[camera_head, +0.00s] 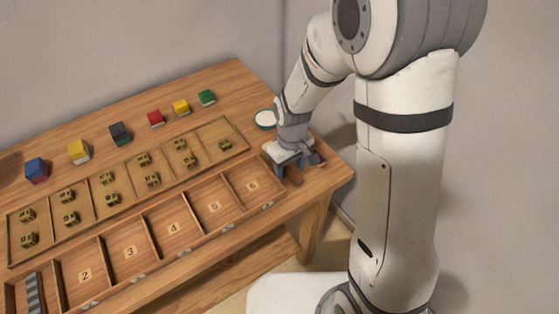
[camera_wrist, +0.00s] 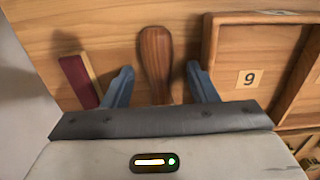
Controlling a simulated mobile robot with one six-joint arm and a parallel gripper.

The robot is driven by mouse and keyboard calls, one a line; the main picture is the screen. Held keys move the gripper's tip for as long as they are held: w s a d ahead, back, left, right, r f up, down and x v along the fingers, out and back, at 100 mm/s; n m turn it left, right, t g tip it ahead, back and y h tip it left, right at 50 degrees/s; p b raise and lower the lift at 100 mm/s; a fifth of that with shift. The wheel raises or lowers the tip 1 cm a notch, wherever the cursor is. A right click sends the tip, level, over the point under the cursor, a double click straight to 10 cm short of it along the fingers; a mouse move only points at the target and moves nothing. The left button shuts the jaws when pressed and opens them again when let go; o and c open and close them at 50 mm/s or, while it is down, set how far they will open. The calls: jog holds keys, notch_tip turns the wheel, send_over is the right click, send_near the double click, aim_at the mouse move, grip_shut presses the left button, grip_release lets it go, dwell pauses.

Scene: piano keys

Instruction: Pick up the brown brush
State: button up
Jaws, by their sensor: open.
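The brown brush (camera_wrist: 156,52) shows in the wrist view as a rounded wooden handle, with its lower part hidden behind the gripper body. My gripper (camera_wrist: 160,72) is open, with one blue-grey finger on each side of the handle and a visible gap on both sides. In the head view my gripper (camera_head: 303,163) is low over the right end of the wooden table, beside the numbered tray. A small brown piece beside it there may be the brush, mostly hidden.
A dark red and tan block (camera_wrist: 78,80) lies left of the left finger in the wrist view. The numbered tray's raised wall (camera_wrist: 210,60) is close on the right. A white round dish (camera_head: 265,119) and several coloured blocks stand along the back of the table (camera_head: 225,85).

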jog(key=shift+c, duration=0.3)
jog(key=c, duration=1)
